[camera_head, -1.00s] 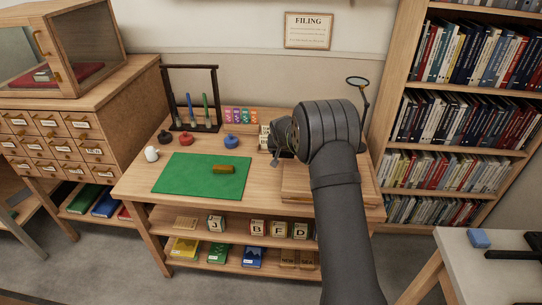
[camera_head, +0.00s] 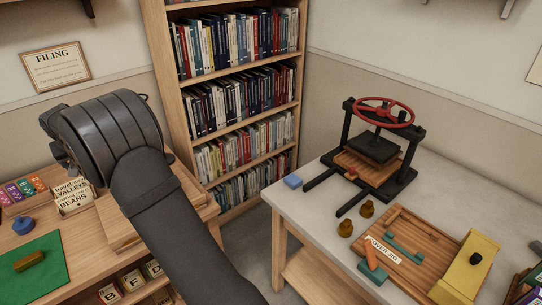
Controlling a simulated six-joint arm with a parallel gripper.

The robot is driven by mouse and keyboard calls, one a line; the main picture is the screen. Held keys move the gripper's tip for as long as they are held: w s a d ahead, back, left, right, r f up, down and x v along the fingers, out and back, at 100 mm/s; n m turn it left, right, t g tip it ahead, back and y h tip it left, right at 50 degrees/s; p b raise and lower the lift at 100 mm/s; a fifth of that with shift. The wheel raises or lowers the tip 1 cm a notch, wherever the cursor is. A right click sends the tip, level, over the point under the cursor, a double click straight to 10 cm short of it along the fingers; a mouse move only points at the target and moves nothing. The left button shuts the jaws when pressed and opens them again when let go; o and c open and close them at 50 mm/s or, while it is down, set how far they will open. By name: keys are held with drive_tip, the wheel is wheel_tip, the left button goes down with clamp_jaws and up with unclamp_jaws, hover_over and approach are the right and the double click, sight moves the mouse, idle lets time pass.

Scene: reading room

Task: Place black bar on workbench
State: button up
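My gripper (camera_head: 58,138) is at the left, above the wooden desk, mostly hidden behind my thick dark wrist. Its fingertips and anything between them cannot be made out. A grey-topped table (camera_head: 300,215), probably the workbench, stands at the right, apart from my gripper.
A tall bookcase (camera_head: 186,110) stands behind the gap between desk and table.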

wheel_tip(320, 180, up, 14)
drive_tip(key=r, duration=0.1)
drive_tip(key=w+d+m+t+h, duration=0.2)
drive_tip(key=w+d+m, duration=0.3)
drive_tip(key=w+d, duration=1.9)
drive_tip(key=w+d+m+h, duration=0.2)
drive_tip(key=w+d, duration=0.1)
drive_tip(key=d, duration=1.5)
drive_tip(key=w+d+m+h, duration=0.1)
drive_tip(key=w+d+m, duration=0.25)
drive_tip(key=d, duration=1.45)
drive_tip(key=m+g+h, duration=0.2)
drive_tip(key=m+h, duration=0.2)
drive_tip(key=m, duration=0.4)
hover_over(432, 210)
drive_tip(key=s+a, duration=0.2)
drive_tip(key=shift+n, duration=0.25)
drive_tip(key=shift+w+f, duration=0.1)
drive_tip(key=shift+f, duration=18.05)
